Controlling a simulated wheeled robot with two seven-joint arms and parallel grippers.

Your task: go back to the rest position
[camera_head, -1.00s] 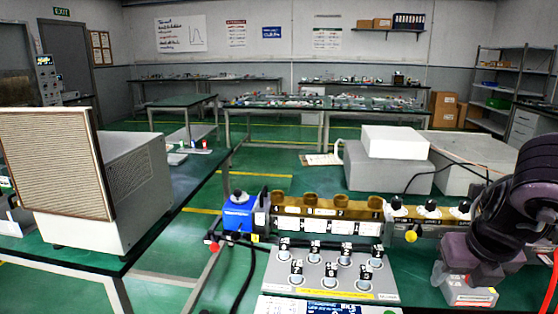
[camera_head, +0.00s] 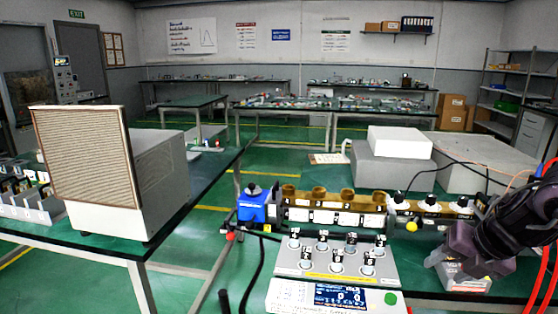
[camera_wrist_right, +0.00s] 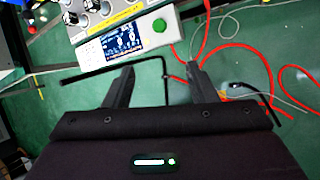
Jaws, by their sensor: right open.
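My right gripper (camera_head: 436,262) is at the right of the head view, its arm coming in from the right edge. Its fingers lie by a small light box (camera_head: 466,281) on the green bench; the head view does not show whether they touch it. In the right wrist view the two dark fingers (camera_wrist_right: 160,80) stand well apart with nothing held between them. Beyond them lie a thin black bent rod (camera_wrist_right: 140,68) and the control panel with a lit display (camera_wrist_right: 124,38). My left gripper is not in view.
The control panel (camera_head: 335,262) with several knobs stands left of my right gripper. Behind it is the brass waveguide row (camera_head: 330,198) with a blue block (camera_head: 252,206). Grey boxes (camera_head: 390,165) stand farther back. Red cables (camera_wrist_right: 235,45) lie near the fingers. A large beige-grilled box (camera_head: 85,160) stands left.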

